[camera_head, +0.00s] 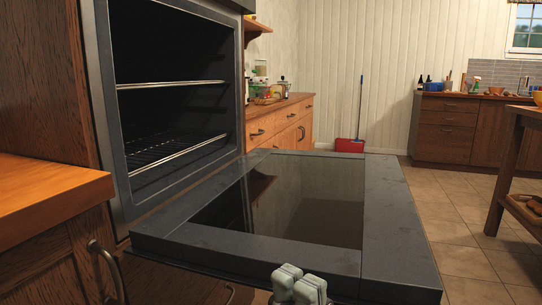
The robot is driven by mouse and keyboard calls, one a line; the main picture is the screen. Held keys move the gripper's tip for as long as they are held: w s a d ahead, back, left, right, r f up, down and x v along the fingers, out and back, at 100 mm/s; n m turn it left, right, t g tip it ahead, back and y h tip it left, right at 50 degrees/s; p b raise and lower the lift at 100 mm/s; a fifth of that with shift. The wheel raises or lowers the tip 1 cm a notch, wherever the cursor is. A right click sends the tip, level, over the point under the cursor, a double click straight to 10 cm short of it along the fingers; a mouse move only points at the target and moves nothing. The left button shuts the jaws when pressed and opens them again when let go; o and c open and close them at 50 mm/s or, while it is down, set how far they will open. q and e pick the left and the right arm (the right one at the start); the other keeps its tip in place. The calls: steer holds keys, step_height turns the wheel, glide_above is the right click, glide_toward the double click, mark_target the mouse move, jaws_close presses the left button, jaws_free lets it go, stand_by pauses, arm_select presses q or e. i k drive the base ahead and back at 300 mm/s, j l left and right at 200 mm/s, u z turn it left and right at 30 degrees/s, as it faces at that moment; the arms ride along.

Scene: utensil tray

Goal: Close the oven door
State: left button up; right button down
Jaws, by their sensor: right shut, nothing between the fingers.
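The oven (243,75) stands at the left with its dark cavity and wire racks (180,152) in view. Its oven door (392,205) is folded down and lies about level, with its dark glass panel facing up. My right gripper (300,280) is at the bottom of the picture, at the door's near edge, with its two pale fingertips together and nothing held. I cannot tell whether it touches the door. My left gripper is not in view.
A wooden counter (50,190) with a cabinet handle stands close at the left. Wooden drawers (282,125) stand beyond the oven. A table (518,135) is at the right. The tiled floor (455,220) right of the door is clear.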

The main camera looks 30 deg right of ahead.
mark_target(350, 221)
steer(key=k+l, duration=0.25)
steer(key=l, duration=0.15)
steer(key=k+l+u, duration=0.1)
steer(key=k+l, duration=0.15)
steer(key=l, duration=0.2)
steer(key=k+l, duration=0.25)
steer(key=l, duration=0.15)
steer(key=i, duration=0.5)
steer(key=u, duration=0.05)
